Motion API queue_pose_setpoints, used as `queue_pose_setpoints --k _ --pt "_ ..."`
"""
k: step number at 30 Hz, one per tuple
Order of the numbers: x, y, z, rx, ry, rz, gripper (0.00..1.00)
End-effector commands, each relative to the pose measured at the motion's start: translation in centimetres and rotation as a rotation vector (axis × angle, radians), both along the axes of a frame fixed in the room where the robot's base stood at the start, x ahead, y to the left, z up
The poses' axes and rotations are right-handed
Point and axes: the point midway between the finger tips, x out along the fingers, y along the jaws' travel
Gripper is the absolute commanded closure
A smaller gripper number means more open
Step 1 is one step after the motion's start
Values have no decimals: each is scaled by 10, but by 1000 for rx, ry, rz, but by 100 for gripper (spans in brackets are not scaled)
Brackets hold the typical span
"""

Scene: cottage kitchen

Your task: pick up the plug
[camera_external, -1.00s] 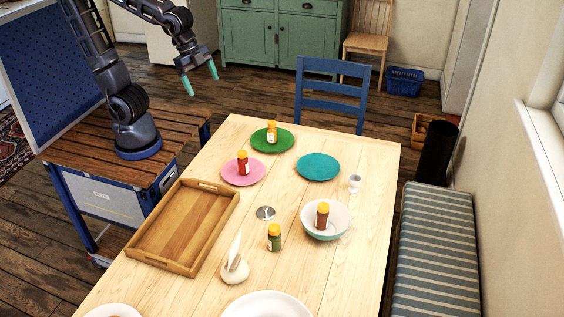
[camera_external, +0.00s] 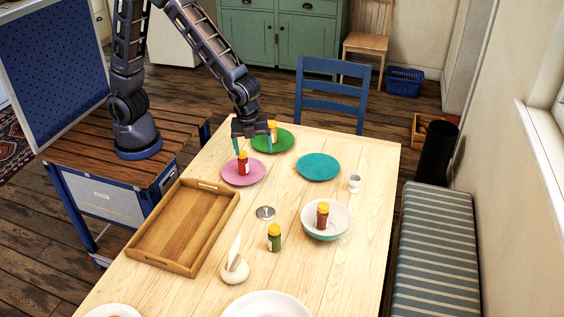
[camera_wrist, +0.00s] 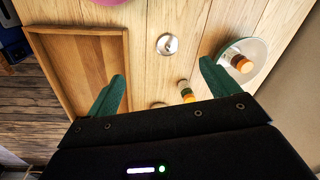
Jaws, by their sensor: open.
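The plug (camera_external: 265,212) looks like a small round metal disc with a knob. It lies flat on the pale wooden table (camera_external: 285,190), right of the wooden tray. In the wrist view the plug (camera_wrist: 167,44) sits at the upper middle, beyond and between the fingertips. My gripper (camera_external: 254,144) is open and empty. It hangs above the pink and green plates, apart from the plug. Its teal fingers also show in the wrist view (camera_wrist: 162,78). Nothing covers the plug.
The tray (camera_external: 151,262) is left of the plug. A green jar (camera_external: 274,238), a napkin holder (camera_external: 235,270) and a bowl (camera_external: 340,228) with a jar stand around it. A red jar (camera_external: 242,164) stands on the pink plate (camera_external: 232,178). Bare wood surrounds the plug.

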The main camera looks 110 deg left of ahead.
Motion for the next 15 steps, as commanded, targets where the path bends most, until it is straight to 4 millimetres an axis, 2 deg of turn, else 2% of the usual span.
queue_pose_setpoints --k 3,9,15 --pt "17 -11 -36 3 31 -94 13" --pt "38 -26 -89 1 70 -239 13" --pt "48 -35 -118 -4 87 -320 13"
